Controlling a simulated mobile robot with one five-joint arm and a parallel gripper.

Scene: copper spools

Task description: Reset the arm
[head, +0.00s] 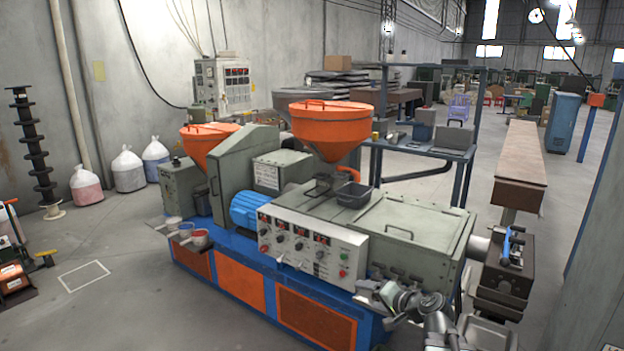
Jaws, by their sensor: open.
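My gripper (370,293) shows small at the lower right in the head view, at the end of my grey arm. It is open, and I see nothing held in it. It appears in front of the lower right part of the green-grey machine (405,235), below its control panel (310,248). I cannot tell the gap between the gripper and the machine. No copper spool is clearly visible.
The machine's blue base (258,292) fills the middle. A dark tray (353,194) sits on top, below an orange hopper (330,122). A long brown-topped bench (522,160) stands behind right. Open grey floor (130,320) lies at the left.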

